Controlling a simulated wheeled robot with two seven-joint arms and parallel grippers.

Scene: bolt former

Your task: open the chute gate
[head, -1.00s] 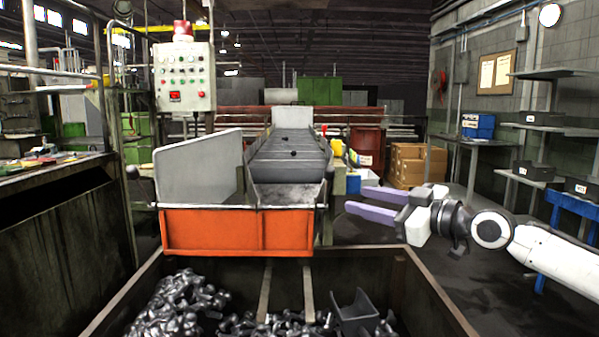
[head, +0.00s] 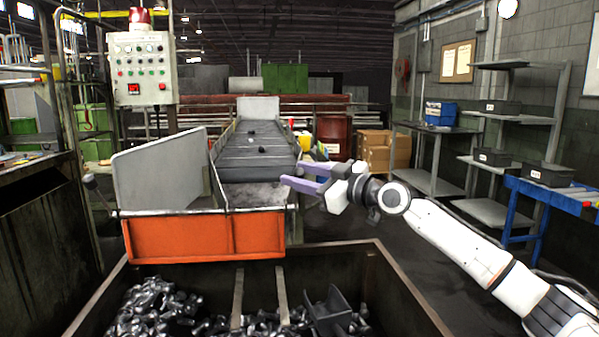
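The chute (head: 250,195) is at the end of the conveyor, with an orange panel (head: 205,237) closing its front; this looks like the gate, and it hangs upright. A tall grey side plate (head: 160,172) stands at the chute's left. A lever with a dark knob (head: 90,183) sits farther left. My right gripper (head: 291,173) has two purple fingers apart with nothing seen between them. Its tips point left at the chute's right side wall; I cannot tell whether they touch. The knob at the chute's right side is hidden or unclear behind the fingers. My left gripper is out of view.
A rusty bin (head: 395,290) with many dark bolts (head: 160,310) and a scoop-like part (head: 328,310) lies below the panel. A control box (head: 143,68) stands at left. Shelves (head: 490,210) and a blue bench (head: 550,190) are at right. Floor between is clear.

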